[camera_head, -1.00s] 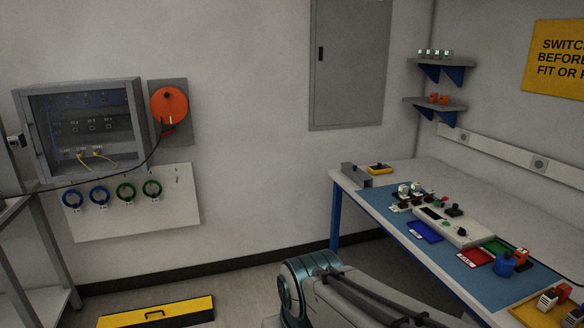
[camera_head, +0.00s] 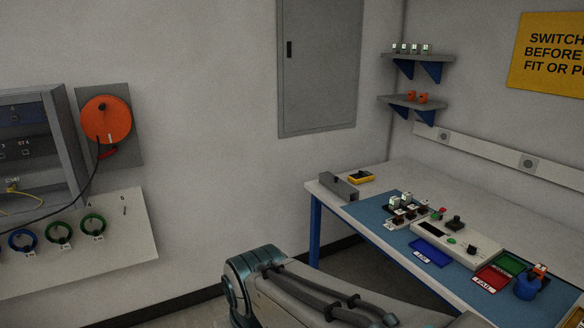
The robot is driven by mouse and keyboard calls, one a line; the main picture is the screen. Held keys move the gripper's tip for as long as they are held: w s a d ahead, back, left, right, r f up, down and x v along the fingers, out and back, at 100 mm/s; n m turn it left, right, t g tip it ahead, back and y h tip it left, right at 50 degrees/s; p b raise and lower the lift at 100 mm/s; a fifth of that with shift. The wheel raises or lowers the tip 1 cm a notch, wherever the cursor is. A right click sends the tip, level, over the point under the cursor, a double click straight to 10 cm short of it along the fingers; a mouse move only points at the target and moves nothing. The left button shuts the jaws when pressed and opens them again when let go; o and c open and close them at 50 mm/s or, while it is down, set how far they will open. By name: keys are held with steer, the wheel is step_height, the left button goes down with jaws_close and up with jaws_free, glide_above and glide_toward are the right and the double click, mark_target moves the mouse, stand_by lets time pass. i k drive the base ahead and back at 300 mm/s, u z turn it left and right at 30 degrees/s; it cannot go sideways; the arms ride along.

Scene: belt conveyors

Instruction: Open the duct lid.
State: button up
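No part is clearly recognisable as the duct lid. A short grey channel-like block (camera_head: 338,187) lies at the back left corner of the workbench; I cannot tell whether it has a lid. A long white trunking strip (camera_head: 485,150) with round sockets runs along the right wall above the bench, and its front looks closed. Part of my arm shows at the bottom middle, in front of the bench. My gripper is outside the picture.
The workbench (camera_head: 380,172) has a blue mat (camera_head: 372,212) with a control box (camera_head: 455,243), coloured trays and small parts. A grey wall cabinet (camera_head: 320,70) is shut. An orange reel (camera_head: 106,120) hangs at left. Corner shelves (camera_head: 415,102) hold small items.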

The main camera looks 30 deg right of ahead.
mark_target(348, 189)
steer(key=z, duration=0.2)
steer(key=i, duration=1.55)
steer(key=z, duration=1.1)
steer(key=i, duration=1.15)
steer(key=z, duration=1.4)
steer(key=i, duration=0.45)
steer(key=z, duration=0.25)
